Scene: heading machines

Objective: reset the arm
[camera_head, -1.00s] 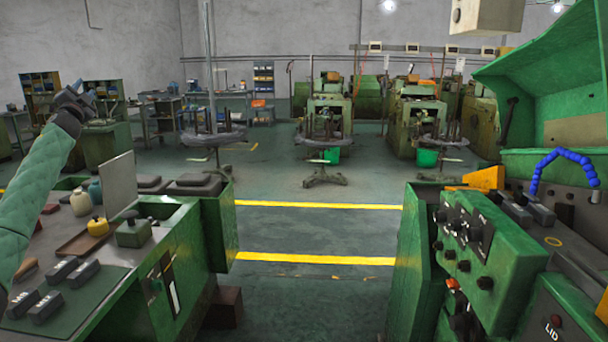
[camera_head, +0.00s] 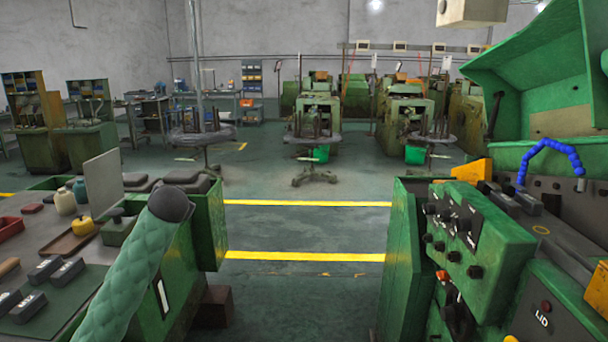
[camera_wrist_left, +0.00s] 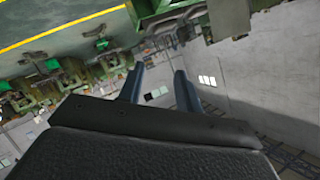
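My left arm (camera_head: 135,265) wears a quilted green sleeve and rises from the bottom left of the head view. It ends there in a dark rounded joint in front of the green bench; its gripper does not show in that view. In the left wrist view my left gripper (camera_wrist_left: 159,88) has two dark fingers standing apart with nothing between them. That view is tilted and shows floor, distant machines and grey wall beyond the fingers. My right arm and right gripper are not in view.
The green bench at left (camera_head: 207,225) holds a yellow-topped jar (camera_head: 83,227), a brown tray (camera_head: 66,244) and dark blocks (camera_head: 67,271). A green machine (camera_head: 480,235) with knobs and a blue hose (camera_head: 548,152) stands at right. Open floor (camera_head: 300,230) lies between them.

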